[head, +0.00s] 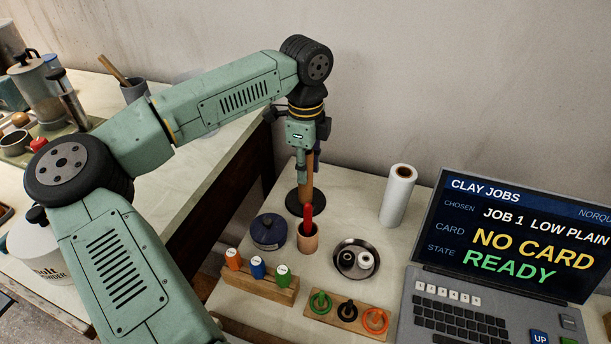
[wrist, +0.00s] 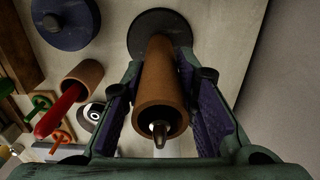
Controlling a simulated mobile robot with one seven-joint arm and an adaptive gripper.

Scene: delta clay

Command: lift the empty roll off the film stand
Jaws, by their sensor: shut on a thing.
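The empty roll (head: 306,183) is a bare brown cardboard tube. It stands upright around the peg of the film stand, whose dark round base (head: 293,206) rests on the worktop. My gripper (head: 304,158) comes down from above and is shut on the roll's upper part. In the wrist view the roll (wrist: 163,75) lies between the purple-padded fingers. The metal tip of the stand's peg (wrist: 160,131) shows inside the tube's open end. The stand's base (wrist: 148,22) shows beyond the tube's lower end.
A white film roll (head: 398,196) stands to the right. A terracotta cup (head: 308,238) with a red-handled tool and a blue round lidded pot (head: 269,231) stand close in front. A metal dish (head: 340,250), wooden racks and a laptop (head: 450,308) fill the front and right.

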